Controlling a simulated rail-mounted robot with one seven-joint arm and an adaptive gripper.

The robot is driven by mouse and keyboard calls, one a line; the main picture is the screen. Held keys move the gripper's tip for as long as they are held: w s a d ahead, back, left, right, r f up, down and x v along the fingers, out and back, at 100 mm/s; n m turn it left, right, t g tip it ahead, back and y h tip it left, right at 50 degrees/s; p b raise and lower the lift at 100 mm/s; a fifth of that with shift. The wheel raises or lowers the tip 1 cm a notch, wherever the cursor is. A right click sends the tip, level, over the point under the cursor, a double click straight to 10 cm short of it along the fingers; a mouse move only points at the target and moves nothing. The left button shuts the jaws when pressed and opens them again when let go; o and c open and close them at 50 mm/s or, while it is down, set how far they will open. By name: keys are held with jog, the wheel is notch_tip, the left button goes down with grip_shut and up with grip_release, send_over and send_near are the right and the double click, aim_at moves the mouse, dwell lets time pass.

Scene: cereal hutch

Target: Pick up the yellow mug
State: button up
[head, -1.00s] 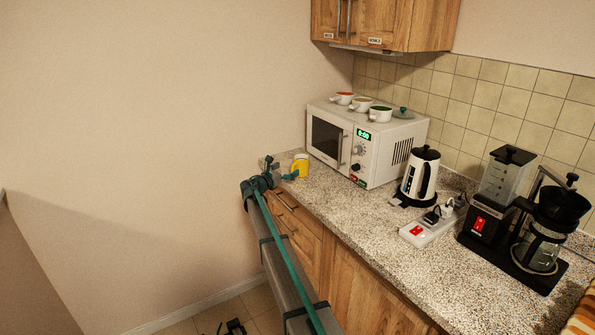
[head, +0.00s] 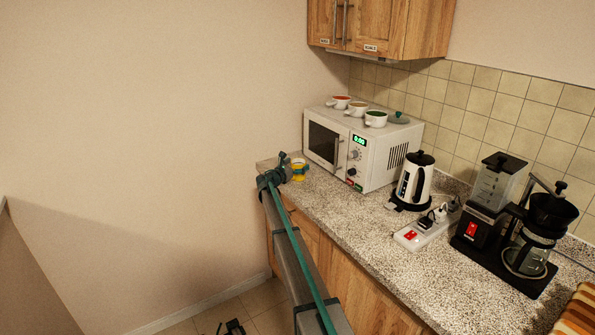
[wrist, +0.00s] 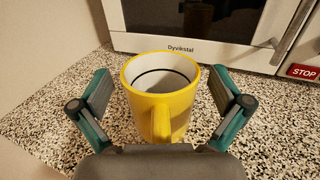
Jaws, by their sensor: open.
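The yellow mug (wrist: 176,101) stands upright on the speckled counter, in front of the microwave. Its inside is whitish with a dark ring, and its handle points towards my gripper in the wrist view. My gripper (wrist: 164,92) is open, with one finger on each side of the mug. Gaps show between the fingers and the mug's wall. In the head view the mug (head: 299,170) shows at the counter's far left end, partly hidden by my gripper (head: 291,170).
A kettle (head: 413,181), a power strip (head: 427,230) and a coffee maker (head: 524,233) stand further right. The counter (head: 370,215) is clear between the mug and the power strip.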

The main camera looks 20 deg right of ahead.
jog(key=shift+c, duration=0.2)
jog(key=c, duration=1.3)
jog(key=shift+c, duration=0.2)
